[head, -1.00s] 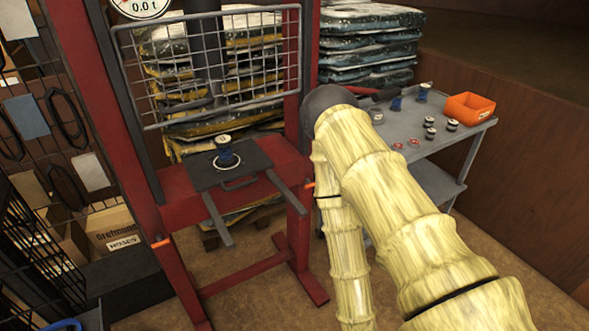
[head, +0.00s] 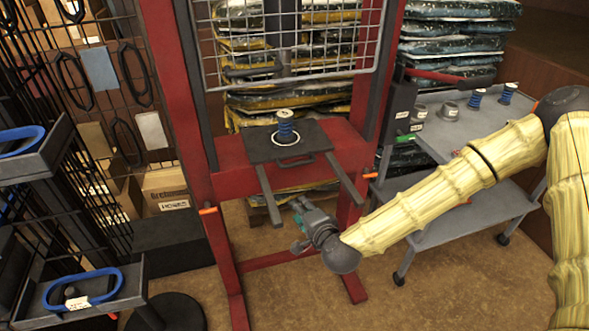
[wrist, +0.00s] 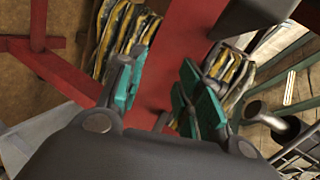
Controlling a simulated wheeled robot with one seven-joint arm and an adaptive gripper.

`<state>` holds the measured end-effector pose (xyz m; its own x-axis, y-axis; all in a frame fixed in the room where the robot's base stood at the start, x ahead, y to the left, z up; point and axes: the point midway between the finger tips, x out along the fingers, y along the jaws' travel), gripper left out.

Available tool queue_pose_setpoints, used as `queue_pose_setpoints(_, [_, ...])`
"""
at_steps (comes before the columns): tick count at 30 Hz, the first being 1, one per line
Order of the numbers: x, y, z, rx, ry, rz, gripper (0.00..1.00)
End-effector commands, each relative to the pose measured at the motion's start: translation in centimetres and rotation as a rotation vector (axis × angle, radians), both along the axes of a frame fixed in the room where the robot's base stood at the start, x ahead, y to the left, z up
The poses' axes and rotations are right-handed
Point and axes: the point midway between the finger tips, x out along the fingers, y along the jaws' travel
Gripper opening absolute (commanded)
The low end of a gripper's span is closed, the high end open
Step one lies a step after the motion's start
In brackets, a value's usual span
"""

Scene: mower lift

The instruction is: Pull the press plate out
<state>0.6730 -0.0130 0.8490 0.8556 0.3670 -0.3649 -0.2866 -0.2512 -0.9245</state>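The press plate (head: 264,154) is a dark flat plate on the red press frame, with a loop handle (head: 296,165) on its front edge. A blue coil part with a pale cap (head: 285,130) stands upright on it, inside a white ring. Two grey rails (head: 269,195) stick out forward. My gripper (head: 297,208) is in front of and apparently below the plate, between the rail ends in the picture, apart from the handle. In the wrist view its green-padded fingers (wrist: 160,92) are spread, with a red press beam behind them. The plate's handle is not clear there.
A wire mesh guard (head: 290,45) hangs above the plate. A grey cart (head: 430,135) with small parts stands right of the press. At left are a black rack and a shelf (head: 85,300) with a blue ring. The floor before the press is open.

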Motion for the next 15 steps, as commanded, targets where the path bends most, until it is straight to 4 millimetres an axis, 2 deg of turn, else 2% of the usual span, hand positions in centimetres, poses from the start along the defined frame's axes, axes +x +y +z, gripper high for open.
queue_pose_setpoints(1, [1.6,-0.4,1.8,0.047,-0.036,-0.040,0.35])
queue_pose_setpoints(3, [3.1,-0.7,4.0,0.099,-0.072,-0.079,0.35])
queue_pose_setpoints(6, [4.3,-1.1,6.0,0.145,-0.104,-0.112,0.35])
queue_pose_setpoints(10, [5.2,-1.1,6.8,0.164,-0.117,-0.127,0.35])
queue_pose_setpoints(15, [7.0,-0.5,6.5,0.164,-0.117,-0.127,0.35])
